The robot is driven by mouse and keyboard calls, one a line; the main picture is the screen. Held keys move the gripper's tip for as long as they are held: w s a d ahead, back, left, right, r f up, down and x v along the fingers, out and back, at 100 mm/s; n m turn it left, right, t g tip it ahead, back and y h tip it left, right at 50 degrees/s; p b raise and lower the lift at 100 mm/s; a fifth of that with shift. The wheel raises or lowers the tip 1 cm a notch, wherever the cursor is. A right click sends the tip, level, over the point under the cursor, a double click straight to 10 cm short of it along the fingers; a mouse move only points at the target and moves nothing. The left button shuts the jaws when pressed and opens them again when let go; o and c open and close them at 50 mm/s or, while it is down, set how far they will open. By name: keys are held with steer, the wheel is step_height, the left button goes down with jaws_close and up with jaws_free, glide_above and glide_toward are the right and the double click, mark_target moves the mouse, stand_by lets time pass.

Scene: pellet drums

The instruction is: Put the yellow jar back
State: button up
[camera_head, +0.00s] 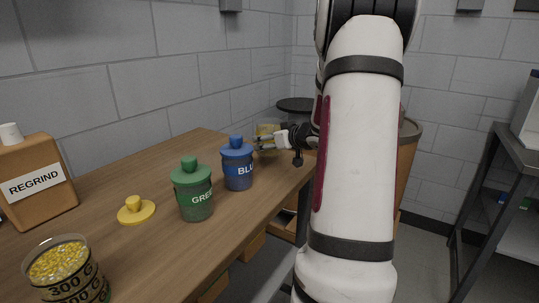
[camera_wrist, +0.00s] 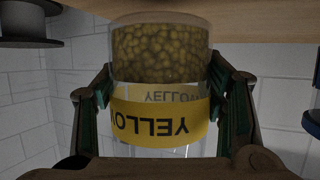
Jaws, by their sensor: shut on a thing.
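The yellow jar (camera_wrist: 160,120) is clear, with a yellow band reading YELLOW and yellow pellets inside; no lid shows on it. In the wrist view the lettering is upside down and the pellets are at the picture's top, against wood. My gripper (camera_wrist: 160,108) is shut on the jar, one finger on each side. In the head view my gripper (camera_head: 272,141) and the jar (camera_head: 266,130) are at the table's far end, partly hidden by my arm. I cannot tell whether the jar touches the table. A yellow knobbed lid (camera_head: 136,211) lies on the table.
On the wooden table (camera_head: 150,250) stand a green jar (camera_head: 194,196), a blue jar (camera_head: 237,168), a REGRIND jug (camera_head: 37,182) and a clear cup of yellow pellets (camera_head: 66,272). A brown drum (camera_head: 408,150) stands behind my arm. A grey rack (camera_head: 480,190) is at right.

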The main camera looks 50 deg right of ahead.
mark_target(270, 151)
steer(key=shift+f+b, duration=0.5)
steer(key=shift+f, duration=1.2)
steer(key=shift+f, duration=0.2)
steer(key=o, duration=1.5)
steer(key=shift+c, duration=0.2)
steer(key=shift+r, duration=0.2)
steer(key=p+v, duration=0.3)
steer(key=v, duration=0.9)
